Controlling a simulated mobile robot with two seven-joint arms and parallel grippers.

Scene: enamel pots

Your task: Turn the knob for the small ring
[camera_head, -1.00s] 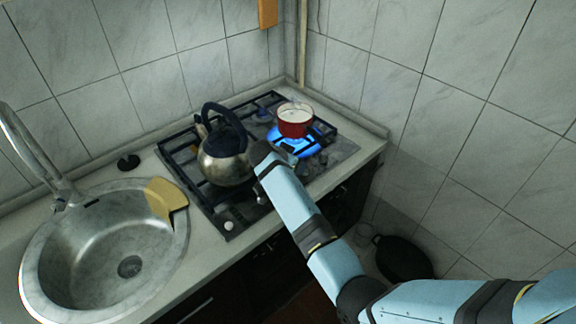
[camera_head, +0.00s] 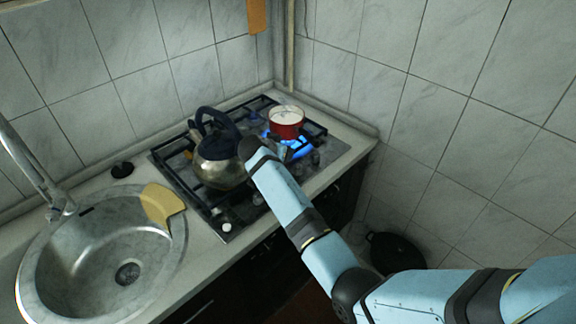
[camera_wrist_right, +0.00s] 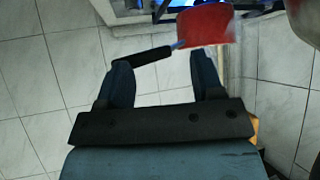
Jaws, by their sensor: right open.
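The gas hob (camera_head: 224,237) has a white knob (camera_head: 227,227) at its near left corner. A dark knob (camera_head: 258,198) shows farther right along the front edge. A red pot (camera_head: 286,122) with pale contents stands over a lit blue flame (camera_head: 297,148) at the right. In the head view, my right arm reaches over the hob's front, and its wrist hides the gripper. In the right wrist view, my right gripper (camera_wrist_right: 161,62) is open. The red pot (camera_wrist_right: 207,24) and its black handle (camera_wrist_right: 150,57) show beyond its fingers. My left gripper is not in view.
A metal kettle (camera_head: 219,165) with a dark handle stands on the hob, close left of my right wrist. A sink (camera_head: 55,272) with a yellow cloth (camera_head: 162,205) is at the left. Tiled walls stand behind and right. A black pan (camera_head: 397,252) is low at the right.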

